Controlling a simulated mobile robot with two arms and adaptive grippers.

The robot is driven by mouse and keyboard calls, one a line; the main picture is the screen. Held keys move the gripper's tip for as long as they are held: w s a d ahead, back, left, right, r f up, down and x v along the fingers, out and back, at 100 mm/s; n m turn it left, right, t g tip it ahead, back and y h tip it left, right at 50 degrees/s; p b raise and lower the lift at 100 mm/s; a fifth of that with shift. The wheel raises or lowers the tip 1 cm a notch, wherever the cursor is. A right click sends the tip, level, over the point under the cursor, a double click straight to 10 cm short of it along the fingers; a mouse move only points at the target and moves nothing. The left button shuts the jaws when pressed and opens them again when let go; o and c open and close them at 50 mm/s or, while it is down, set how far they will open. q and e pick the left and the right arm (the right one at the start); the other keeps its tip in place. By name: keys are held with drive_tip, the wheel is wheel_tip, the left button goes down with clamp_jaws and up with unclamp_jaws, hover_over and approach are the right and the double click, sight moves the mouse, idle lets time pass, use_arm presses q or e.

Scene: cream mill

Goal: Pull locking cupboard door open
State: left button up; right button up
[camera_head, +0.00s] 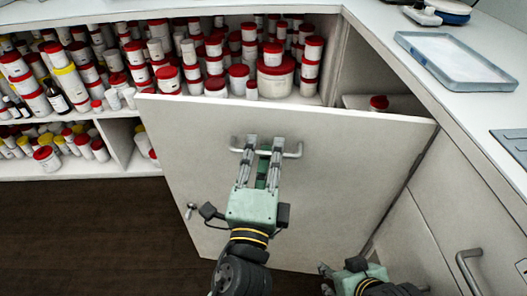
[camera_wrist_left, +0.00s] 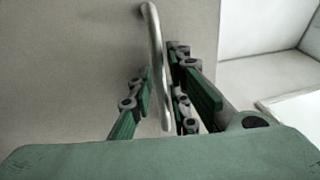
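The white cupboard door (camera_head: 330,195) stands ajar, its left edge swung out from the shelves and its right edge at the cabinet. A silver bar handle (camera_head: 293,152) is on its upper part; a small silver lock or knob (camera_head: 190,211) sits at its left edge. My left gripper (camera_head: 264,145) is at the handle, its fingers on both sides of the bar. In the left wrist view the bar (camera_wrist_left: 154,45) runs between the close-set fingers (camera_wrist_left: 162,90). Exact contact is partly hidden.
Shelves behind the door hold many red-lidded jars (camera_head: 276,75). A lone red-lidded jar (camera_head: 379,104) is inside at the right. A counter with a blue-grey tray (camera_head: 455,60) runs along the right, above another handled door (camera_head: 468,270). Dark floor (camera_head: 90,240) is free at the left.

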use_arm(q)
drive_tip(key=v, duration=1.2)
idle(0.3)
